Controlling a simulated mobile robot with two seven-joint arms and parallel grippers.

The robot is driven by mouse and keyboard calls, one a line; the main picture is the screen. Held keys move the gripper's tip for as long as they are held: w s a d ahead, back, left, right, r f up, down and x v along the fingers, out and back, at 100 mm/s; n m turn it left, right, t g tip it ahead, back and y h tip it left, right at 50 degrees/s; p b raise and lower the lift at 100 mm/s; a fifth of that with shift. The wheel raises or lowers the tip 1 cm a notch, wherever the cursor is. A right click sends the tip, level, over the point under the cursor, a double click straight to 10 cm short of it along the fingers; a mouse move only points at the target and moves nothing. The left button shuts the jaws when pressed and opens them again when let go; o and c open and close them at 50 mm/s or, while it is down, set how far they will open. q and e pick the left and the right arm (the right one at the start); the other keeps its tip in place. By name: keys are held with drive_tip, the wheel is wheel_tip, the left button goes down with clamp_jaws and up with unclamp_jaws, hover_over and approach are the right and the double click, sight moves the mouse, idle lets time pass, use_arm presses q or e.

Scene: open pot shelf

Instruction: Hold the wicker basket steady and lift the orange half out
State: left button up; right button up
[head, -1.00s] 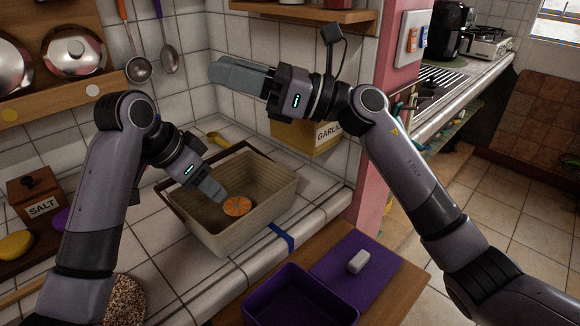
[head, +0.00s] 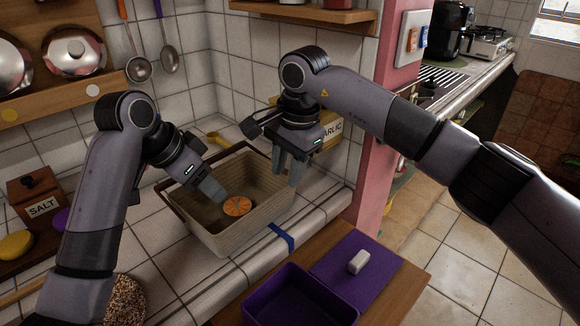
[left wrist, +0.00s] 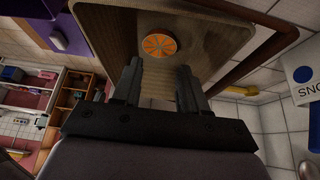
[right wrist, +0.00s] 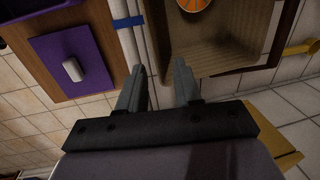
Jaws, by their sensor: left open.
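The beige wicker basket (head: 215,238), with a dark brown handle, stands on the tiled counter. The orange half (head: 238,206) lies cut side up inside on its floor; it also shows in the left wrist view (left wrist: 159,46) and at the top edge of the right wrist view (right wrist: 194,4). My left gripper (head: 218,195) is open and empty, its fingers reaching into the basket close to the orange half, apart from it. My right gripper (head: 288,170) points down at the basket's right end wall, fingers apart; in the right wrist view (right wrist: 160,68) the rim lies around the gap between them. Contact is unclear.
A purple open box (head: 290,298) and its lid (head: 345,272) with a pale handle sit on a wooden surface in front. A garlic box (head: 328,132) stands behind my right gripper. A salt box (head: 40,207) is at left. A blue strap (head: 281,237) crosses the counter edge.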

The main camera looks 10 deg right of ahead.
sight(287, 199)
drive_tip(key=shift+w+f, duration=0.2)
drive_tip(key=shift+f, duration=1.6)
drive_tip(key=shift+w+f, duration=0.15)
drive_tip(key=shift+f, duration=1.65)
clamp_jaws()
